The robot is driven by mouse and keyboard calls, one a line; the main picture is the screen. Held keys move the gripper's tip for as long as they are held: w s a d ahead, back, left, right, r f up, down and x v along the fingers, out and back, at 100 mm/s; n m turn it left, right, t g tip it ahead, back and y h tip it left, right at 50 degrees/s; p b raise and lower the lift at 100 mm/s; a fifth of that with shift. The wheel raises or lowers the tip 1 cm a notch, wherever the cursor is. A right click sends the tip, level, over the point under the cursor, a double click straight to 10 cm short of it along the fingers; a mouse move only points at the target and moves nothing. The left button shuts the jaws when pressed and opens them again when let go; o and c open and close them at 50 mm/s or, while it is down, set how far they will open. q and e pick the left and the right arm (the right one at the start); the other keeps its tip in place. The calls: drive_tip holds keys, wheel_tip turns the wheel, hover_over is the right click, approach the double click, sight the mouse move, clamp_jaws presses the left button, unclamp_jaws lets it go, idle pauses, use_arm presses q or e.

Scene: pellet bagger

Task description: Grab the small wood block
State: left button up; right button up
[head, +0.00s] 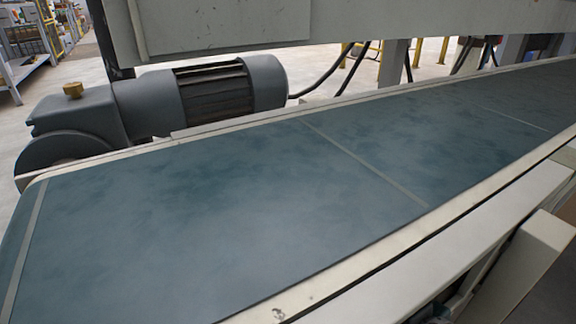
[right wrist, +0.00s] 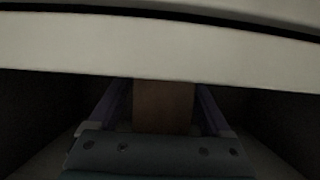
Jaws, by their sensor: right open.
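In the right wrist view, a plain brown block (right wrist: 163,105), which looks like the small wood block, shows between the two fingers of my right gripper (right wrist: 163,88). The fingers are dark purple and stand apart on either side of the block. The gripper is open, and a narrow gap seems to show beside the block. The block's upper end is hidden behind a pale beam, and its lower end by the gripper's palm. The view is dim, so contact cannot be told. The head view shows neither gripper nor the block.
Pale frame parts (head: 535,245) stand at the lower right.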

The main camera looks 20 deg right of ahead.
clamp_jaws()
idle(0.6)
